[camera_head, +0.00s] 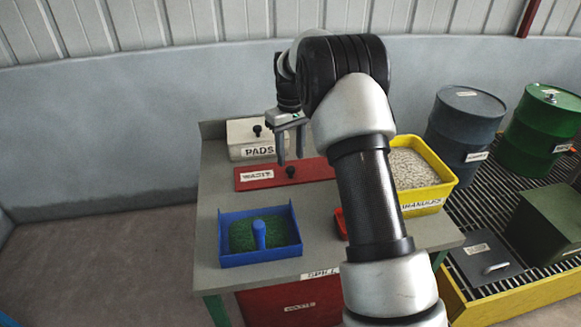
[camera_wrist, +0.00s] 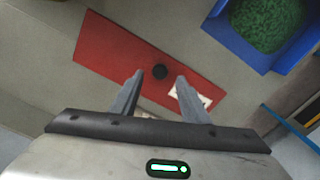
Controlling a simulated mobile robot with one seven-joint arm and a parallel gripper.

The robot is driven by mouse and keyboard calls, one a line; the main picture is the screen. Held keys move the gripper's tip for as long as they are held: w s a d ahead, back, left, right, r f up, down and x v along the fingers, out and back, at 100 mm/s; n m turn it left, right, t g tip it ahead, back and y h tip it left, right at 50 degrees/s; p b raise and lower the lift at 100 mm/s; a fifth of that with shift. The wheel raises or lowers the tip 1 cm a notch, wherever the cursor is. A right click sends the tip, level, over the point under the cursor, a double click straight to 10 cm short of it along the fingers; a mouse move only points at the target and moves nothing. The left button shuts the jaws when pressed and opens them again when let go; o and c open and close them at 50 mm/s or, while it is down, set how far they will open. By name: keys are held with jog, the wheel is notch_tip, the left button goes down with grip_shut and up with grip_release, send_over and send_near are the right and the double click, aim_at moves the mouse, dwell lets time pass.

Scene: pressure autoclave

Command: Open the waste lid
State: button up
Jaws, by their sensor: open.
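My gripper (camera_head: 291,163) is open, pointing down above the lid. Nothing is between the fingers. The lid's right part is hidden behind my arm in the head view.
A white PADS box (camera_head: 250,140) with a black knob stands behind the lid. A blue tray (camera_head: 262,254) with green contents sits in front. A yellow granules bin (camera_head: 437,190) stands right. Drums (camera_head: 465,127) and a grated yellow pallet (camera_head: 515,292) are beside the bench (camera_head: 207,205).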

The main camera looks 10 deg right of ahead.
aim_at(291, 168)
jog(key=shift+f, duration=2.05)
grip_shut()
